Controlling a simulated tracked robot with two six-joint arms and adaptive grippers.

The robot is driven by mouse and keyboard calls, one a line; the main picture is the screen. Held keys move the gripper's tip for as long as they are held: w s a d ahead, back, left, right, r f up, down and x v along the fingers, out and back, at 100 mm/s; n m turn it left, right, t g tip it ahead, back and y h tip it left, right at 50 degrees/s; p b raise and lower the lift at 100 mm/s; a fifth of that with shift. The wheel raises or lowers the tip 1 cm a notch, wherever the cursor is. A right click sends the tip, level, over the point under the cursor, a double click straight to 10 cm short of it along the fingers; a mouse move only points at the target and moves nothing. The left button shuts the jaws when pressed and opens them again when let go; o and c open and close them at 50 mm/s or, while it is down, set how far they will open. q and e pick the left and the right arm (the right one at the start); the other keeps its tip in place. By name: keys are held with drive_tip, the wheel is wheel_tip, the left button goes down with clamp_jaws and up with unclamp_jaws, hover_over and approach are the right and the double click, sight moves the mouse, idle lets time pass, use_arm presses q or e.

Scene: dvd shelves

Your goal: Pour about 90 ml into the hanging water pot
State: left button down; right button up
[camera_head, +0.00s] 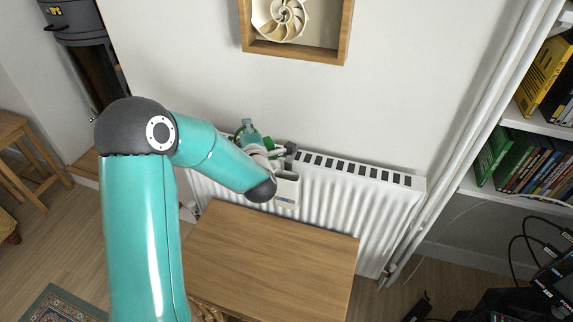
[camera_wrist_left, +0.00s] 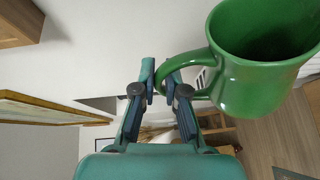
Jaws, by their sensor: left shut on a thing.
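The white hanging water pot (camera_head: 288,188) hangs on the front of the radiator, partly hidden by my left wrist. A green mug (camera_wrist_left: 256,85) is large in the left wrist view, and its handle is between the fingers of my left gripper (camera_wrist_left: 161,82). The gripper is shut on the handle. I see into the mug's mouth, but no water shows clearly. In the head view my left arm reaches to the radiator beside the pot. The gripper there is mostly hidden, and the mug's tilt cannot be told. My right gripper is not in view.
The white radiator (camera_head: 370,205) stands along the wall. A wooden table (camera_head: 265,262) with a clear top is in front of it. A framed shell (camera_head: 345,30) hangs above. White pipes (camera_head: 470,125) and a shelf with books and cases (camera_head: 525,165) are at right.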

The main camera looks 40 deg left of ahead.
use_arm(q)
drive_tip(key=shift+w+d, duration=0.15)
drive_tip(key=shift+d, duration=0.05)
idle(0.4)
